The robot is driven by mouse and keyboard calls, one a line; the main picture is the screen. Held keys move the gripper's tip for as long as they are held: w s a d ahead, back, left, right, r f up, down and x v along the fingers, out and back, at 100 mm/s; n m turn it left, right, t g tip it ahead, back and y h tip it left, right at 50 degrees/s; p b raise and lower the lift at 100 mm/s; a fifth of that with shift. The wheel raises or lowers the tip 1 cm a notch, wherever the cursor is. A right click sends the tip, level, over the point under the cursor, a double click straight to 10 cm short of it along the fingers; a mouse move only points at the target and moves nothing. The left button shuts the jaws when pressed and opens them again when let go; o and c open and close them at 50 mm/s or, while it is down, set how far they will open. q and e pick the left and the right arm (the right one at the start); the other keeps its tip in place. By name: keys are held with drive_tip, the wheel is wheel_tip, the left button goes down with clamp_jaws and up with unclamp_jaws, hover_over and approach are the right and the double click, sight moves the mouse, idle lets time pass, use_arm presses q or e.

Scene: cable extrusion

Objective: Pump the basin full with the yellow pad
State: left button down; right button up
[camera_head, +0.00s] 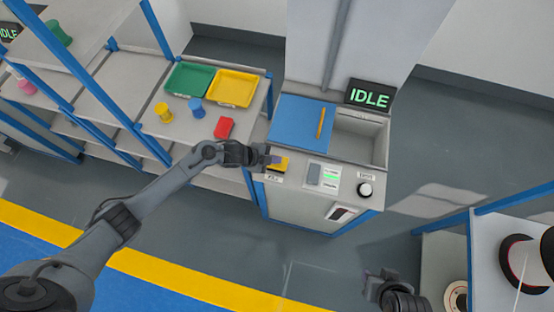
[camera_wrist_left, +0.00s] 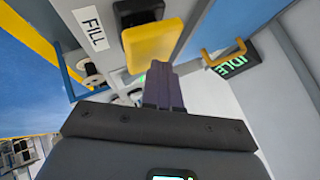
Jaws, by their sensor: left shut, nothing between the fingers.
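The yellow pad (camera_head: 282,163) sits on the top front left of the grey machine. In the left wrist view the yellow pad (camera_wrist_left: 151,45) stands out from a dark mount beside a FILL label (camera_wrist_left: 90,28). My left gripper (camera_head: 271,158) is shut and empty, its fingertips right at the pad. In the wrist view its fingers (camera_wrist_left: 163,80) overlap the pad's lower edge; I cannot tell whether they touch it. An open grey recess (camera_head: 362,138), apparently the basin, lies beside a blue lid; no level is readable. My right gripper (camera_head: 378,285) is low in view, its jaws unclear.
The blue lid (camera_head: 292,118) has a yellow handle (camera_head: 321,122). A display (camera_head: 369,97) reads IDLE. Spools are at lower right.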

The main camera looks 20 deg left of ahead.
use_arm(q)
drive_tip(key=shift+f+b, duration=0.4)
drive_tip(key=shift+f, duration=0.25)
idle(0.3)
drive_tip(key=shift+r+p, duration=1.7)
drive_tip(key=shift+r, duration=0.1)
wheel_tip(320, 180, up, 5)
drive_tip(key=p, duration=0.4)
drive_tip(key=shift+p, duration=0.3)
drive_tip(key=shift+f, duration=0.1)
